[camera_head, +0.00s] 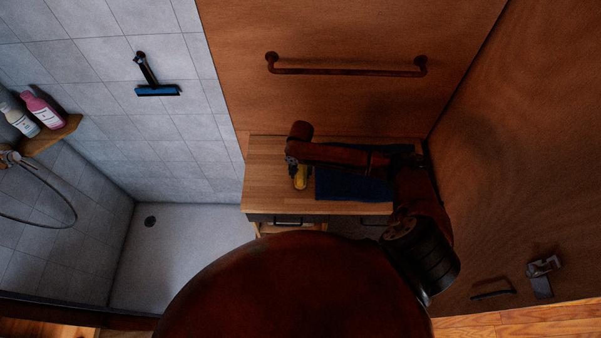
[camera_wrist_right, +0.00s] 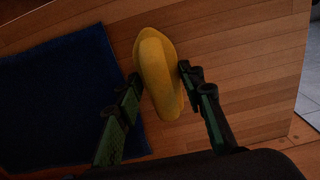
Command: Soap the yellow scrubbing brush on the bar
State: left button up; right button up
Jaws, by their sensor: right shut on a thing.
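The yellow scrubbing brush (camera_wrist_right: 160,75) shows from above in the right wrist view as a smooth, long oval over the wooden top. In the head view it is a small yellow shape (camera_head: 301,179) under my right wrist. My right gripper (camera_wrist_right: 161,76) is shut on it, one finger on each side of its middle. Its bristles and underside are hidden, so I cannot tell what it touches. I cannot make out a soap bar in either view. My left gripper is not in view.
A wooden cabinet top (camera_head: 265,180) carries a dark blue cloth (camera_head: 350,186) beside the brush. A towel rail (camera_head: 345,72) is on the wall behind. A shower tray (camera_head: 185,235) lies left, with a squeegee (camera_head: 157,90) and bottles (camera_head: 42,110) above it.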

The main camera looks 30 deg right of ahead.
aim_at(300, 172)
jog(key=shift+s+f+p, duration=0.15)
jog(key=shift+p, duration=0.15)
dwell(1.3)
notch_tip(300, 172, up, 5)
jog(key=p, duration=0.6)
jog(key=shift+r+p, duration=0.55)
jog(key=shift+r, duration=0.6)
jog(key=shift+w, duration=0.25)
